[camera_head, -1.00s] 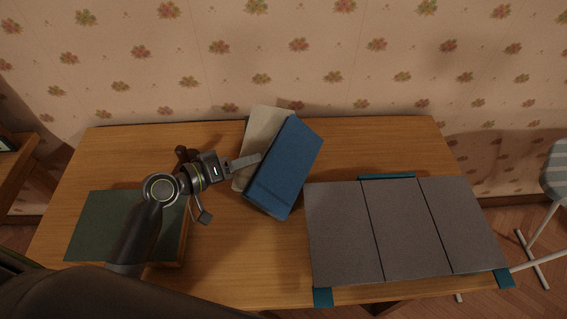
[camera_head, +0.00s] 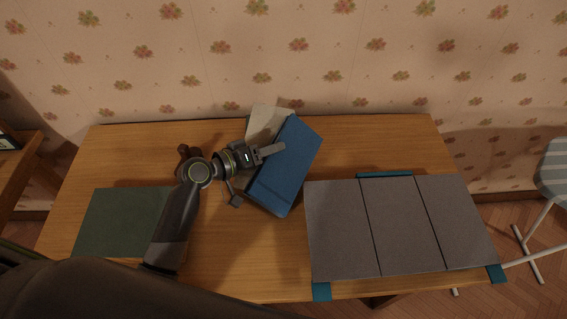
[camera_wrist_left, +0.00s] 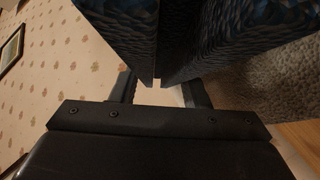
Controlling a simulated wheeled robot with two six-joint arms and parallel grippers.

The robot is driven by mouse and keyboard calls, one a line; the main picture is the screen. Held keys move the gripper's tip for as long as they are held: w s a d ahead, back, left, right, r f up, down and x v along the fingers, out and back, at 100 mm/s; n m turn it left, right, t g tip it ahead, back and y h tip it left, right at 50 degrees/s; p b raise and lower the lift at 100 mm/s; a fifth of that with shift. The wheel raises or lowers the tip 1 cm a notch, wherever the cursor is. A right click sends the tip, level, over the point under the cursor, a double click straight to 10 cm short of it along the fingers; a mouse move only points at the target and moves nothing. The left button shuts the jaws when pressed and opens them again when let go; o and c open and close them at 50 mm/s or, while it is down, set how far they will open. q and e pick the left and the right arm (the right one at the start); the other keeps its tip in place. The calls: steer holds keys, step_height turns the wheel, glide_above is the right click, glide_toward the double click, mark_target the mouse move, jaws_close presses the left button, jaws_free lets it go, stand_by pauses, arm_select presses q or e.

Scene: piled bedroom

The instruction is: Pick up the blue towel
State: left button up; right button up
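The blue towel (camera_head: 290,170) lies folded and slanted near the middle of the wooden desk, partly over a beige folded cloth (camera_head: 268,120). My left gripper (camera_head: 274,151) is at the towel's upper left side, and one finger overlaps its edge in the head view. In the left wrist view, the dark blue towel (camera_wrist_left: 235,35) fills the top in two thick parts with a narrow gap. The left gripper (camera_wrist_left: 160,92) shows there with its fingers apart. Their tips are hidden by the towel, and I cannot tell whether they touch it. My right gripper is not in view.
The wooden desk (camera_head: 385,145) stands against a flowered wall. A grey three-panel item (camera_head: 400,230) with teal edges covers its right part. A dark green flat item (camera_head: 120,220) lies at the left, beside my left arm. A striped stool (camera_head: 553,175) stands at far right.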

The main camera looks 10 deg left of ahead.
arm_select(q)
steer(key=c, duration=0.8)
step_height(320, 180, up, 10)
steer(key=shift+r, duration=0.1)
